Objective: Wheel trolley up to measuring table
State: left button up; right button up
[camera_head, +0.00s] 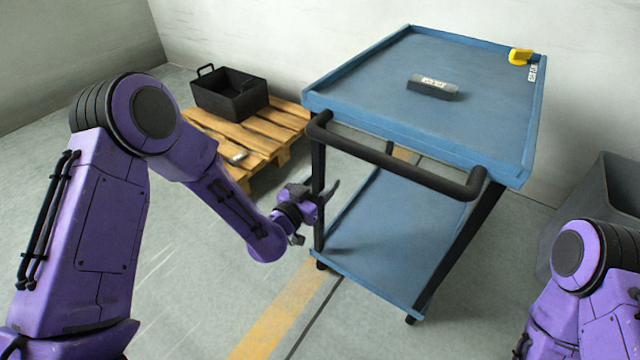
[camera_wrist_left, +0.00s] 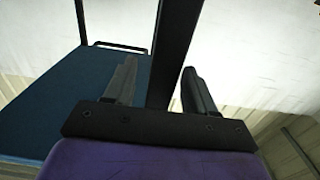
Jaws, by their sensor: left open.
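The blue trolley (camera_head: 365,75) stands in the middle right of the head view, with a top tray, a lower shelf (camera_head: 385,235), black posts and a black push handle (camera_head: 400,165) facing me. My left gripper (camera_head: 322,198) is open at the trolley's near left post, below the handle. In the left wrist view a black post (camera_wrist_left: 172,50) shows between the fingers of my left gripper (camera_wrist_left: 158,75), and a blue trolley surface (camera_wrist_left: 75,95) lies to the left. I cannot tell whether the fingers touch the post. My right gripper is out of view. No measuring table can be made out.
A dark labelled block (camera_head: 433,90) and a yellow item (camera_head: 520,56) lie on the top tray. A wooden pallet (camera_head: 262,130) with a black crate (camera_head: 228,95) stands left of the trolley. A grey bin (camera_head: 605,190) stands at right. Floor with a yellow line (camera_head: 275,320) is clear in front.

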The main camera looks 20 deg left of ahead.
pick_arm(q)
grip_shut()
dwell(1.5)
